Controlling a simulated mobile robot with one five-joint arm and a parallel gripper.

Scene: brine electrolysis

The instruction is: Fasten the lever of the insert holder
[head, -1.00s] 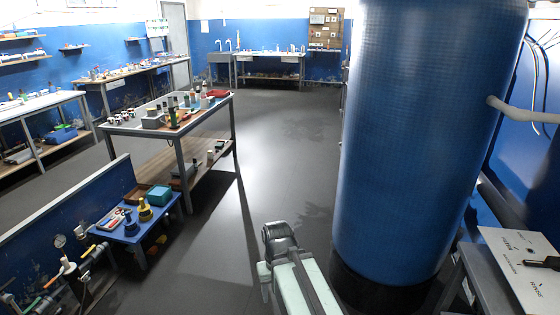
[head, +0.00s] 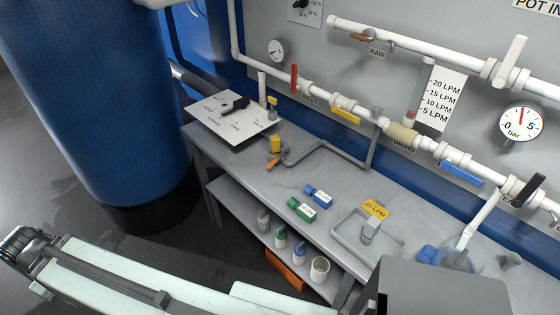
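A small yellow fitting (head: 275,144) with an orange lever (head: 273,162) sits at the left end of a grey bent pipe on the grey bench. It looks like the insert holder, but no readable label confirms this. The orange lever points down and left; I cannot tell whether it is fastened. A green block (head: 301,209) and a blue block (head: 318,196) lie on the bench. My pale arm crosses the lower left; I cannot make out my gripper.
A large blue tank (head: 90,100) stands at the left. White pipes with red, yellow, blue and black valve handles run along the wall behind the bench. A white board (head: 215,125) lies at the bench's left end. Bottles and a cup (head: 319,270) stand on the lower shelf.

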